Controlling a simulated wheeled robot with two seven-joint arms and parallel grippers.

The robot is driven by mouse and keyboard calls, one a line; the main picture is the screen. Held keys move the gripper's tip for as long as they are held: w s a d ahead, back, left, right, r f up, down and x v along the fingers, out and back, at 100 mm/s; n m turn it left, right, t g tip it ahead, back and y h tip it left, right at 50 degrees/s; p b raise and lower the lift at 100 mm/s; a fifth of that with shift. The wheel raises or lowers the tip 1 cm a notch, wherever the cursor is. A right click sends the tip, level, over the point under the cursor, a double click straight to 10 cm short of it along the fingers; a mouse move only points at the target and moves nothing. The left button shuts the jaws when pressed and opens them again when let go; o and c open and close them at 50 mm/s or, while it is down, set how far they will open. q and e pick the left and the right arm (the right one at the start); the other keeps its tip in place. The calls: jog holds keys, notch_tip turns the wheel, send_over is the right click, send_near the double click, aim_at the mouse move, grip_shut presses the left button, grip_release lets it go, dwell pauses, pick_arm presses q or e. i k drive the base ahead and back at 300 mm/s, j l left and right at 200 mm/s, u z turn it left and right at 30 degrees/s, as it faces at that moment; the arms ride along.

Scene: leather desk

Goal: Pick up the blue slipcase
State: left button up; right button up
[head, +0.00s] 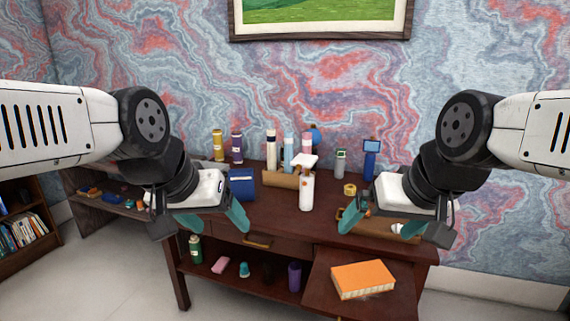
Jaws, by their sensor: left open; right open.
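The blue slipcase appears to be the dark blue box (242,186) standing on the left part of the desk (285,213). Its lower part is near my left gripper in the picture. My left gripper (216,222) has teal fingers spread apart, is empty, and hangs in front of the desk's left end, below and left of the blue box in the picture. I cannot tell the exact gap in depth. My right gripper (382,225) is open over the right side of the desk, away from the blue box, and hides part of what lies behind it.
A brown holder (283,179) with several bottles stands beside the blue box. A white pump bottle (306,190) is in front of it. A blue device with a screen (370,160) stands at right. An orange book (363,279) lies on the lower right surface. The desk's middle front is clear.

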aim_at(241, 180)
jog(key=i+j, duration=0.2)
jog(key=j, duration=0.15)
jog(key=i+j, duration=0.15)
jog(key=j, duration=0.15)
jog(key=i+j+u, duration=0.1)
jog(key=i, duration=0.4)
jog(key=i+j, duration=0.3)
jog(key=i, duration=0.15)
jog(key=i+l+u, duration=0.1)
jog(key=i, duration=0.3)
jog(key=l, duration=0.1)
